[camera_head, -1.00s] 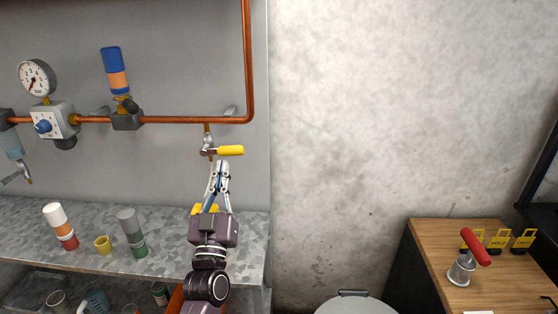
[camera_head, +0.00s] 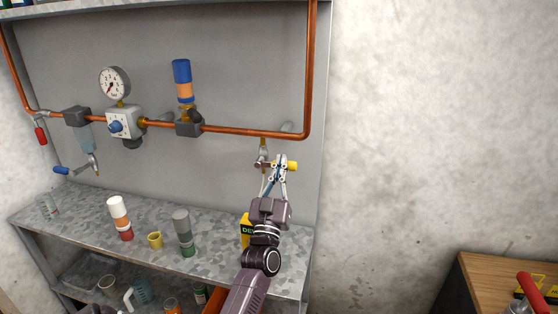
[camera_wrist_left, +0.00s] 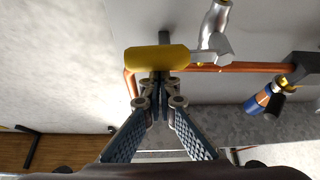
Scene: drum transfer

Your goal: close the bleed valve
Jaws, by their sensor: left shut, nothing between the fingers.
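The bleed valve is a small brass and grey tap (camera_head: 262,158) hanging under the right end of the copper pipe. Its yellow handle (camera_head: 292,166) points sideways to the right, roughly level. My left gripper (camera_head: 280,158) is shut and empty, its fingertips overlapping the handle in the head view and covering its middle. In the left wrist view the yellow handle (camera_wrist_left: 150,60) lies across, just beyond the closed fingertips (camera_wrist_left: 160,98). I cannot tell whether they touch. My right gripper is not in view.
The copper pipe (camera_head: 240,131) carries a gauge (camera_head: 114,83), a regulator and a blue-orange cylinder (camera_head: 183,80). Bottles, a yellow cup (camera_head: 155,240) and a yellow box (camera_head: 246,230) stand on the metal shelf (camera_head: 80,215) below. A wooden table (camera_head: 485,270) is at lower right.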

